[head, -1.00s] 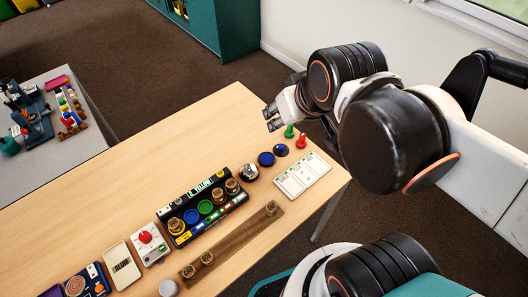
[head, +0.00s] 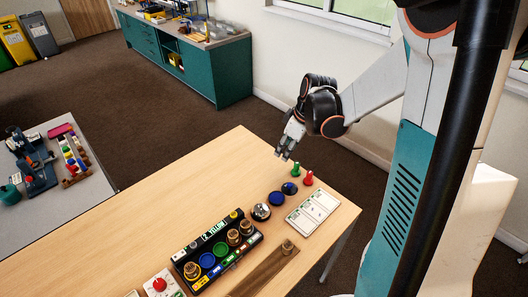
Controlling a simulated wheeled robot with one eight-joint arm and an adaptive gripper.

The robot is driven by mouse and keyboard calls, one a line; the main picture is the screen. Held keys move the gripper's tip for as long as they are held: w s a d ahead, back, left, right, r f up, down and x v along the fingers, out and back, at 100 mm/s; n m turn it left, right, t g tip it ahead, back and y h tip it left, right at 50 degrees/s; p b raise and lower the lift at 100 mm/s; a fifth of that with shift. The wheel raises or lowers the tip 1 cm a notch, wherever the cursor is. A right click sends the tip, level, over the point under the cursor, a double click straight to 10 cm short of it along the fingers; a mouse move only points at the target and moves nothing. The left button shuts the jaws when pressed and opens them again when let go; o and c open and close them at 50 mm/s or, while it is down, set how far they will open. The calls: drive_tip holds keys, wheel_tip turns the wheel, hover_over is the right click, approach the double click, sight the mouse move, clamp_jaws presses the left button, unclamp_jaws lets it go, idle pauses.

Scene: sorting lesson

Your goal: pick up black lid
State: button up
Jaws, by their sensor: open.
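A dark, nearly black round lid (head: 293,193) lies flat near the far right corner of the wooden table, and its top shows some blue. It is the likeliest black lid, though its colour is hard to tell at this size. My gripper (head: 283,156) is open and empty, with its fingers pointing down. In the picture it is above and slightly left of the dark lid, apart from it. A blue round lid (head: 276,199) lies just left of the dark one.
A green pawn (head: 295,170) and a red pawn (head: 308,178) stand close behind the dark lid. A white card (head: 312,208) lies to its right, a silver bell (head: 261,212) to its left. A black tray (head: 206,279) holds coloured discs and brass weights. The far left tabletop is clear.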

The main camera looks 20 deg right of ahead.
drive_tip(key=n+g, duration=0.1)
approach(291, 184)
drive_tip(key=f+b, duration=0.1)
drive_tip(key=w+f+b, duration=0.1)
drive_tip(key=f, duration=0.1)
drive_tip(key=shift+f+y+b, duration=0.2)
drive_tip(key=shift+y+b, duration=0.1)
drive_tip(key=shift+b, duration=0.05)
drive_tip(key=shift+b+x, duration=1.35)
drive_tip(key=shift+x, duration=1.55)
drive_tip(key=shift+s+a, duration=0.15)
drive_tip(key=c, duration=1)
